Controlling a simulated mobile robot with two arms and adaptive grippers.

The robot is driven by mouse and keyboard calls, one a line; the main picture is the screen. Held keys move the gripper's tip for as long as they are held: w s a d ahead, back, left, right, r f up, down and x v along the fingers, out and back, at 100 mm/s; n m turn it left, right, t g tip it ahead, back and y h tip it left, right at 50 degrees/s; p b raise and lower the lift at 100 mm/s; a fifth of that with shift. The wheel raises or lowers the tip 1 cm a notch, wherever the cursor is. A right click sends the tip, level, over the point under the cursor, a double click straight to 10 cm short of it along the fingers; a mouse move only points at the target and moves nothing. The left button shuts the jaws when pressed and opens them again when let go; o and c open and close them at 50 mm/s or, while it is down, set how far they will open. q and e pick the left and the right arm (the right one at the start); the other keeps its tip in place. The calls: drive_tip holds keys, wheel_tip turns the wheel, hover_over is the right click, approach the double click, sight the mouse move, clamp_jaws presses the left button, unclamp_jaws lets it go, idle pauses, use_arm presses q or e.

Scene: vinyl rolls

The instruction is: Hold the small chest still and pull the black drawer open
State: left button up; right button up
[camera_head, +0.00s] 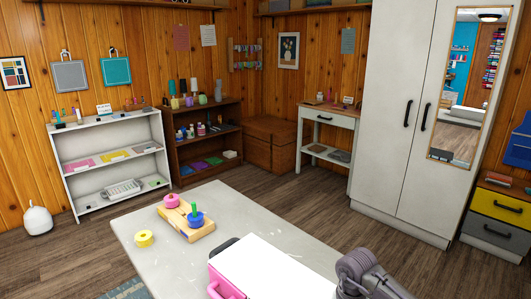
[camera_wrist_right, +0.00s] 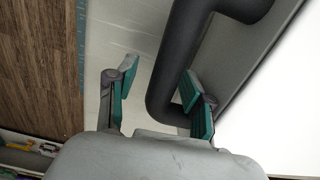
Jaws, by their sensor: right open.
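The small chest (camera_head: 270,272) stands on the grey table with its white top showing. A pink handle (camera_head: 226,287) sticks out at its lower left. A dark handle (camera_head: 225,245) shows beyond its upper left edge; the drawer front is hidden. In the right wrist view, a thick black handle (camera_wrist_right: 178,75) bends beside the chest's white top (camera_wrist_right: 280,90). My right gripper (camera_wrist_right: 158,82) is open, with the handle's bar between its fingers in the picture; I cannot tell whether they touch it. My left gripper is not in view.
A wooden board (camera_head: 188,222) with pink and green-blue rolls lies on the table (camera_head: 150,262), beside a yellow roll (camera_head: 144,239). The table's left part is otherwise clear. One of my arm links shows at the lower right. Shelves and a wardrobe (camera_head: 405,110) stand behind.

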wheel_tip(320, 180, up, 14)
drive_tip(key=p, duration=0.7)
drive_tip(key=a+y, duration=0.1)
drive_tip(key=a, duration=0.2)
drive_tip(key=s+a+f+y, duration=0.1)
drive_tip(key=a, duration=0.2)
drive_tip(key=s+a+m+y, duration=0.1)
drive_tip(key=a+y, duration=0.1)
drive_tip(key=a, duration=0.1)
drive_tip(key=shift+f, duration=0.35)
drive_tip(key=s+a+r+m+t+y, duration=0.1)
drive_tip(key=a+r+m+t+y, duration=0.1)
drive_tip(key=a+r+m+y, duration=0.2)
drive_tip(key=s+a+r+m+t+y, duration=0.1)
drive_tip(key=a+r+m+y, duration=0.4)
drive_tip(key=a, duration=0.5)
drive_tip(key=shift+s+a+r+m+t+y, duration=0.25)
drive_tip(key=shift+m+t+y, duration=0.25)
drive_tip(key=shift+m+y, duration=1)
drive_tip(key=shift+f, duration=0.1)
drive_tip(key=o, duration=0.5)
